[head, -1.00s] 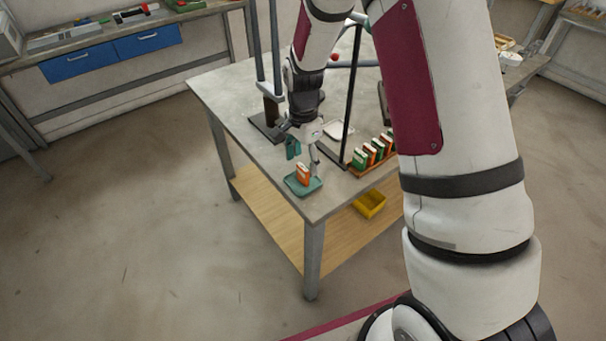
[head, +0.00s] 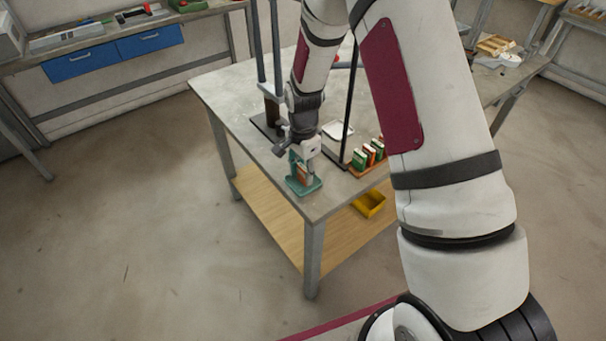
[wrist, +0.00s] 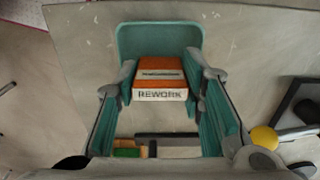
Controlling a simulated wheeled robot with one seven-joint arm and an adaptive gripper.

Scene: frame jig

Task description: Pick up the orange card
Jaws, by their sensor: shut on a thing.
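The orange card (wrist: 160,71) shows in the wrist view as an orange block with a white band reading "REWORK". It is at the teal tray (wrist: 160,36). My gripper (wrist: 160,85) has its teal-padded fingers on both sides of the card and is shut on it. In the head view my gripper (head: 301,168) is down at the tray (head: 306,189) near the table's front corner, and the card is mostly hidden behind the fingers. I cannot tell whether the card still touches the tray.
A wooden rack (head: 367,169) with several green and orange cards stands to the right on the grey table (head: 236,98). A black upright post (head: 347,110) stands close behind my gripper. A yellow bin (head: 369,204) sits on the lower shelf.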

